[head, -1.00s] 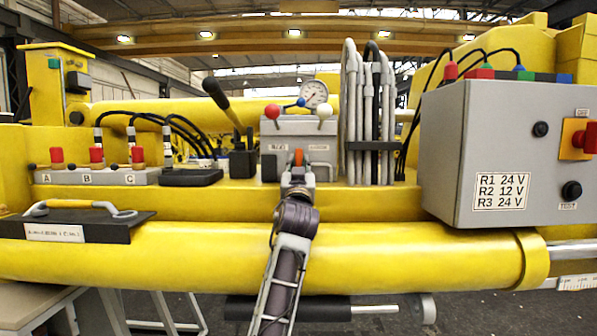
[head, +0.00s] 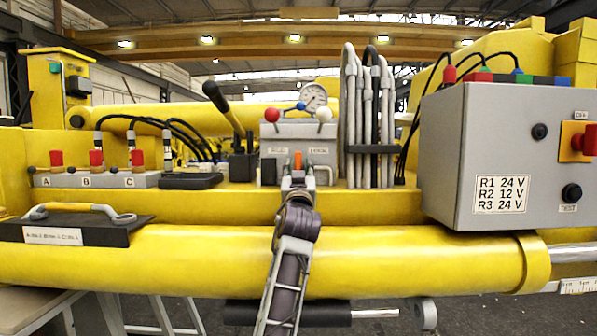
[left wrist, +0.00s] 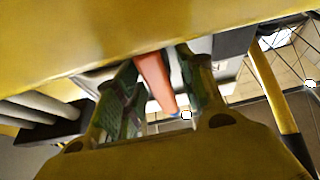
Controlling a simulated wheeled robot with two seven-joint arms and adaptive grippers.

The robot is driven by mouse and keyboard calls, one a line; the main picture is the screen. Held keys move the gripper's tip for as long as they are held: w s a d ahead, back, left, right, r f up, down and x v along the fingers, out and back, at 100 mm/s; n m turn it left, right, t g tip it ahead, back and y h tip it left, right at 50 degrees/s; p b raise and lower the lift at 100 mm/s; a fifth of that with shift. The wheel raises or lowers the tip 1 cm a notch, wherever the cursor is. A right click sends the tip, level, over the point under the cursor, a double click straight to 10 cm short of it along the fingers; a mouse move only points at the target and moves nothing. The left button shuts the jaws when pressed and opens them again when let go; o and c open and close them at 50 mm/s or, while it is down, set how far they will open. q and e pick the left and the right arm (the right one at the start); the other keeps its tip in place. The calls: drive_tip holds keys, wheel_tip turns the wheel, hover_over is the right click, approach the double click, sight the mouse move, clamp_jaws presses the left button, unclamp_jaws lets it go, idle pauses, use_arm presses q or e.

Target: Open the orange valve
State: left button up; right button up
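The orange valve shows as a small upright orange lever (head: 298,160) on the front of the grey valve block (head: 312,130) in the middle of the head view. My left gripper (head: 298,177) is right in front of it, at its lower end. In the left wrist view the orange lever (left wrist: 155,82) lies between the two fingers of my left gripper (left wrist: 160,88). The fingers are apart, with a gap visible on the right side of the lever. Whether the left finger touches it I cannot tell. My right gripper is not in view.
A pressure gauge (head: 313,97) and red, blue and white knobs top the block. A black lever (head: 224,108) stands to the left, grey hoses (head: 369,125) to the right. A grey control box (head: 490,150) juts out at right. A yellow cylinder (head: 400,262) runs below.

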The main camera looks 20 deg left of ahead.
use_arm(q)
drive_tip(key=shift+r, duration=0.15)
drive_tip(key=shift+r, duration=4.85)
drive_tip(key=shift+f, duration=0.15)
